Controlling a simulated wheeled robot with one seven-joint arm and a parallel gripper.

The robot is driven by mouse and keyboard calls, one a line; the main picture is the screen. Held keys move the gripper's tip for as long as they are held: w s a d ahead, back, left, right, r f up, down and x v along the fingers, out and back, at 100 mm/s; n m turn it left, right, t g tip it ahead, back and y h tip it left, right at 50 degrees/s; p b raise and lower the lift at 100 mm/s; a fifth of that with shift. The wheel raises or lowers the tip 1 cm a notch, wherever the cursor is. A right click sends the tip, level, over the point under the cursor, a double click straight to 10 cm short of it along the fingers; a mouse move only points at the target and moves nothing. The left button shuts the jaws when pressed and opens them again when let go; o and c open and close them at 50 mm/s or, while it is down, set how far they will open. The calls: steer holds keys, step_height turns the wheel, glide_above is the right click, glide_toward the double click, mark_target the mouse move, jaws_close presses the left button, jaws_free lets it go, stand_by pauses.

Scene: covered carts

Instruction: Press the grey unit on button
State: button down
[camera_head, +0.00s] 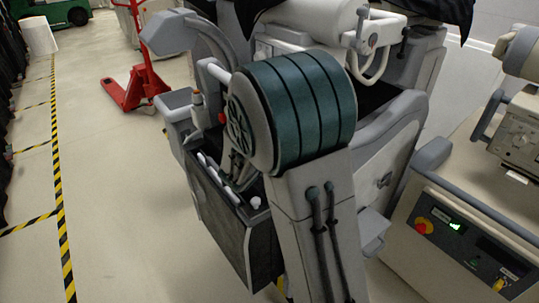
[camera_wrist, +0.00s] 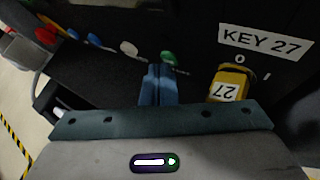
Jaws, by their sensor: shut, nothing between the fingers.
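A grey-white wheeled unit (camera_head: 385,150) stands in the middle of the head view, partly hidden behind my arm. In the wrist view, a dark panel holds a row of small knobs or buttons: red (camera_wrist: 45,35), blue (camera_wrist: 94,39), white (camera_wrist: 128,48) and green (camera_wrist: 168,57). I cannot read which one is the on button. My gripper (camera_wrist: 160,68) is shut and empty. Its fingertips appear just below the green button; I cannot tell whether they touch it. The gripper is hidden in the head view.
A yellow key tag (camera_wrist: 230,82) is right of my fingers, under a "KEY 27" label (camera_wrist: 264,42). A beige cart (camera_head: 400,235) with a red button (camera_head: 422,226) stands at right. A red pallet jack (camera_head: 135,88) is behind. The floor at left is open.

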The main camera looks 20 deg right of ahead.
stand_by(0.4)
steer(key=shift+s+a, duration=0.25)
steer(key=shift+a, duration=0.45)
steer(key=a, duration=0.1)
steer(key=s+a, duration=0.1)
steer(key=a, duration=0.2)
steer(key=shift+s+a+p, duration=0.25)
steer(key=shift+a+p, duration=0.15)
stand_by(0.5)
